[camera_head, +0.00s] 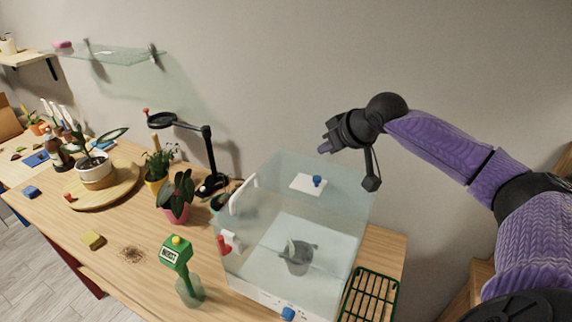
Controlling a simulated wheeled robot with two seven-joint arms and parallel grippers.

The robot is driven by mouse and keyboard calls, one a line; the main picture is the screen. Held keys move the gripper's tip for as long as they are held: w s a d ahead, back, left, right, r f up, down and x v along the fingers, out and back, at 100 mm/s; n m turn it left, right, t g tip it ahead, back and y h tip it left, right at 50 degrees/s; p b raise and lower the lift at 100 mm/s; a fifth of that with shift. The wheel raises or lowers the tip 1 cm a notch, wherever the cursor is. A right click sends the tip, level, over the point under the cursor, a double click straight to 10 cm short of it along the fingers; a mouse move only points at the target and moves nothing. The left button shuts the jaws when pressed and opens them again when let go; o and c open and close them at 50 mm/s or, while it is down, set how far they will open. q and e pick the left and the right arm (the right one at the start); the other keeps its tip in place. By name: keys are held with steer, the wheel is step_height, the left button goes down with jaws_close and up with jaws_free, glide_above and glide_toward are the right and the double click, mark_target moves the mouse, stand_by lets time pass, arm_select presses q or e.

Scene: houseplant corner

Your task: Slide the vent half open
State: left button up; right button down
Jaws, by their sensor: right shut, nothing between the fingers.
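I cannot tell how far the vent is open. My right gripper (326,148) is shut and empty. My left gripper is not in view. A potted plant (297,260) stands inside the box.
A green mister bottle (176,254) stands left of the box. A pink pot (176,212) and a black lamp stand (208,160) are behind it. A green slatted rack (367,296) lies to the right. A yellow sponge (93,240) is on the table.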

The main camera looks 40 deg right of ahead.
glide_above(304, 175)
step_height(304, 175, down, 7)
steer(key=shift+s+a+r+b, duration=0.1)
steer(key=shift+r+b, duration=0.05)
steer(key=shift+b, duration=0.15)
steer(key=shift+f, duration=0.35)
steer(key=s+p, duration=0.1)
steer(key=s, duration=0.2)
steer(key=shift+s+f+p, duration=0.1)
steer(key=shift+f+p, duration=0.05)
steer(key=shift+p, duration=0.25)
steer(key=shift+s+f, duration=0.1)
steer(key=shift+f, duration=0.05)
